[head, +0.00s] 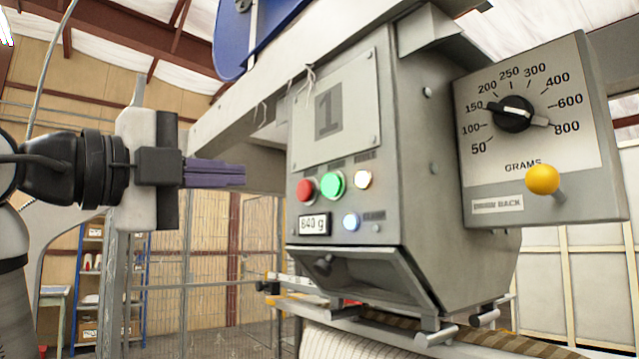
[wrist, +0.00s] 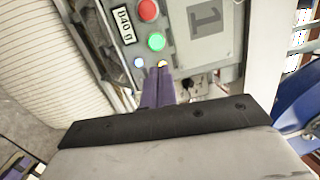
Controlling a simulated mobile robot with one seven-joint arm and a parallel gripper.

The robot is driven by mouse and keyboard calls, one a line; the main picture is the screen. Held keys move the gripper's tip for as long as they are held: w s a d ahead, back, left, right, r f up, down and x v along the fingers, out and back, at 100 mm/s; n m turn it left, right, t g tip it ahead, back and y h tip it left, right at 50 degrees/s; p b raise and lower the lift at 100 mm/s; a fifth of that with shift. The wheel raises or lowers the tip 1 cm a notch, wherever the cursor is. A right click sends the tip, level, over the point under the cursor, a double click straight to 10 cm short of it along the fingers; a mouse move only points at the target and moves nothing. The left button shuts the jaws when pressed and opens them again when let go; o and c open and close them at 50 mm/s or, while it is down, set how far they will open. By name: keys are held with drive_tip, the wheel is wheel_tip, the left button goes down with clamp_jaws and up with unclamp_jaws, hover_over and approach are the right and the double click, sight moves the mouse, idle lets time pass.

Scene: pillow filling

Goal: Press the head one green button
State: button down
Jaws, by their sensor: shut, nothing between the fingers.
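The green button (head: 333,184) sits on the front panel of the grey machine head marked 1 (head: 335,110), just right of a red button (head: 306,189). In the wrist view the green button (wrist: 156,41) shows beyond the fingertips, with the red button (wrist: 148,10) above it. My gripper (head: 243,172) is shut and empty, its purple fingers pointing right toward the panel. In the head view a gap shows between the fingertips and the buttons. In the wrist view the fingertips (wrist: 158,70) appear just below the green button, near the lit lamps.
A lit yellowish lamp (head: 363,180) and a white-blue lamp (head: 351,221) are on the panel. A grams dial box (head: 540,130) with a yellow knob (head: 542,179) juts out at right. A wire fence (head: 220,250) stands behind.

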sight(328, 184)
drive_tip(key=shift+s+a+f, duration=0.1)
drive_tip(key=shift+s+a, duration=0.1)
drive_tip(key=shift+s, duration=0.3)
drive_tip(key=shift+w, duration=0.1)
drive_tip(key=p+x, duration=0.5)
drive_tip(key=x, duration=0.8)
drive_tip(key=shift+f, duration=0.15)
drive_tip(key=shift+w+d+f, duration=0.1)
drive_tip(key=shift+w+d, duration=0.2)
drive_tip(key=shift+d, duration=0.1)
drive_tip(key=shift+s, duration=0.15)
